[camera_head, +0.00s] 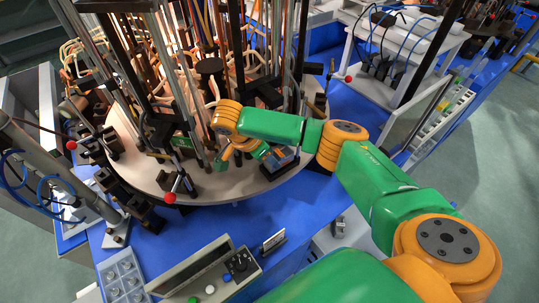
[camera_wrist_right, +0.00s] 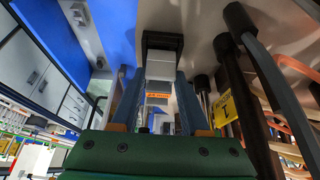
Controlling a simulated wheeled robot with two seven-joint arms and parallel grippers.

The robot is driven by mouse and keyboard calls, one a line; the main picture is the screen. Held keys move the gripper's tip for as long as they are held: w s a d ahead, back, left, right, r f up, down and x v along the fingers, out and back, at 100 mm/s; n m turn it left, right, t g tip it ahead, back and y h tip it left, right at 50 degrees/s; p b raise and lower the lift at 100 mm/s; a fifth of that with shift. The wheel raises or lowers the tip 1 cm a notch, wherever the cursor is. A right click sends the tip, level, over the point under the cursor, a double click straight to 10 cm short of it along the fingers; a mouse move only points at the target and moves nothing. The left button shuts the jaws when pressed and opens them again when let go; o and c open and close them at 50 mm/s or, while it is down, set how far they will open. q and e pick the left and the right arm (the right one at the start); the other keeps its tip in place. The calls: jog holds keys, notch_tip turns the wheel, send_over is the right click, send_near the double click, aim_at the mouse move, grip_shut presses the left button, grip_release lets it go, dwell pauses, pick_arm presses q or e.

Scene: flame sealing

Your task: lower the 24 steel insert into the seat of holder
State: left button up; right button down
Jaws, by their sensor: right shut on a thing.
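My right arm reaches in from the lower right in the head view. Its gripper (camera_head: 274,156) points down and right, close above the round table. In the right wrist view the two fingers of the right gripper (camera_wrist_right: 161,72) are shut on a small grey piece, which looks like the steel insert (camera_wrist_right: 160,68). A dark block, likely the holder (camera_wrist_right: 162,40), is right at the fingertips; it also shows as a dark block in the head view (camera_head: 283,165). Whether the insert touches the seat is hidden. My left gripper is not in view.
The round pale table (camera_head: 230,187) carries many upright rods and dark clamps. A red-knobbed post (camera_head: 171,196) stands at its front. Rods and a yellow tag (camera_wrist_right: 222,109) stand close beside the gripper. A control box (camera_head: 215,275) is on the blue bench (camera_head: 190,228).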

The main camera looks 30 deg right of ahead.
jog(key=shift+f, duration=0.7)
dwell(0.5)
jog(key=shift+c, duration=1.6)
grip_release()
jog(key=shift+s, duration=0.1)
jog(key=shift+r, duration=2.3)
jog(key=v, duration=0.7)
